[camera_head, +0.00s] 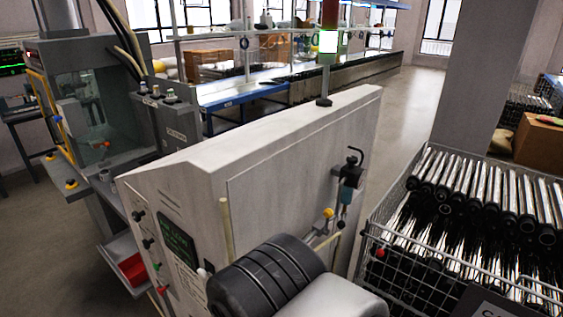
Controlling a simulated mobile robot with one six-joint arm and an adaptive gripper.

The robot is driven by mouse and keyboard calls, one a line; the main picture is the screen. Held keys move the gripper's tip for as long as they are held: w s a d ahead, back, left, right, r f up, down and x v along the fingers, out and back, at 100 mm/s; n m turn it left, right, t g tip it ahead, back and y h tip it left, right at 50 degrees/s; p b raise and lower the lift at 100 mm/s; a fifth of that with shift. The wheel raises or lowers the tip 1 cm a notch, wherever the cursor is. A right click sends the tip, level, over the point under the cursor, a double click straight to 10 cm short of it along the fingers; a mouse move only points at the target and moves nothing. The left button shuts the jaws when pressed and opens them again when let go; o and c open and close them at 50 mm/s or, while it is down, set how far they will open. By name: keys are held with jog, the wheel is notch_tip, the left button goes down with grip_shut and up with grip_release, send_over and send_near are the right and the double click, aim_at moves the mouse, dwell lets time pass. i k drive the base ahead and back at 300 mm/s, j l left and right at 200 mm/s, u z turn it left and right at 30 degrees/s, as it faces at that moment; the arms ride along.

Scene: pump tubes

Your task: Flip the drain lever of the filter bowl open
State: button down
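A dark filter unit (351,173) with a hooked black fitting on top is mounted on the right side panel of the pale grey cabinet (290,150). Its small blue-grey bowl (345,196) hangs below the dark body. A yellow knob (328,212) shows just left of and below the bowl, close to some pale tubing. I cannot tell whether this knob belongs to the drain lever, and the lever's position is too small to make out. My arm's ribbed dark joint and pale link fill the bottom middle, in front of the cabinet's lower part. My gripper is not visible.
A wire basket (405,225) full of shiny tubes with black ends stands right of the cabinet, close to the panel. A red ball (380,253) shows at its left edge. A grey pillar (481,85) rises behind. Open floor (415,100) lies beyond the cabinet.

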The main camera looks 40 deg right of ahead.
aim_at(340, 224)
jog(key=k+l+z, duration=0.2)
jog(key=l+z, duration=0.15)
jog(key=l, duration=0.65)
jog(key=l+z, duration=0.4)
jog(key=l, duration=0.65)
jog(key=k, duration=0.05)
